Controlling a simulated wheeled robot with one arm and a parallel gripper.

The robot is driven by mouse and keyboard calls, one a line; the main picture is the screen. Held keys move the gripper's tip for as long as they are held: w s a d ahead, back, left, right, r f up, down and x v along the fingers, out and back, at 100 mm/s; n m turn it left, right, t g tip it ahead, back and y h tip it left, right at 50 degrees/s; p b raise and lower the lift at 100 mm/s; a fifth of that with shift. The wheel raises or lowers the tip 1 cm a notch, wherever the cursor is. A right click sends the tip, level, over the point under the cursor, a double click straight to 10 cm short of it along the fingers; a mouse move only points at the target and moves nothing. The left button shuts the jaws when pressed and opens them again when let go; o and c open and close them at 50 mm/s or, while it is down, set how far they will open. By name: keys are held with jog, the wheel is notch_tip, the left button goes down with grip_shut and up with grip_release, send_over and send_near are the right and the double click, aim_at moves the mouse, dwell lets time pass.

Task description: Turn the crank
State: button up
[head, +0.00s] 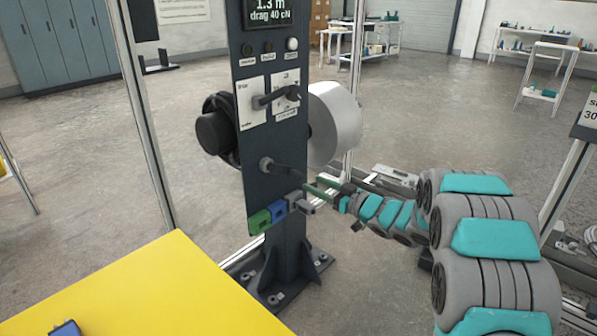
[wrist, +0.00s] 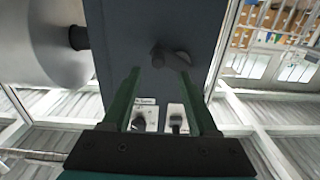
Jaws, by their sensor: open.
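A dark crank (head: 283,168) sticks out from the lower part of the dark post (head: 262,140), its arm pointing right in the head view. In the wrist view the crank (wrist: 170,58) shows just beyond the fingertips, roughly between their lines. My gripper (head: 315,188) is open and empty, with green fingers, just right of and below the crank. In the wrist view my gripper (wrist: 160,74) has its fingers spread on both sides of the post's face. I see no contact with the crank.
Above the crank are white plates (head: 250,103) with a dark handle (head: 275,97). A pale drum (head: 337,125) is on the post's right, a black roller (head: 214,134) on its left. Green, blue and grey blocks (head: 278,208) sit below. A yellow table (head: 165,290) fills the lower left.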

aim_at(303, 178)
jog(key=shift+w+f, duration=0.1)
jog(key=shift+w, duration=0.15)
jog(key=x, duration=0.7)
jog(key=shift+w+a+p, duration=0.15)
jog(key=shift+a+p, duration=0.05)
jog(key=shift+p, duration=0.15)
jog(key=shift+c, duration=0.2)
grip_shut()
dwell(0.8)
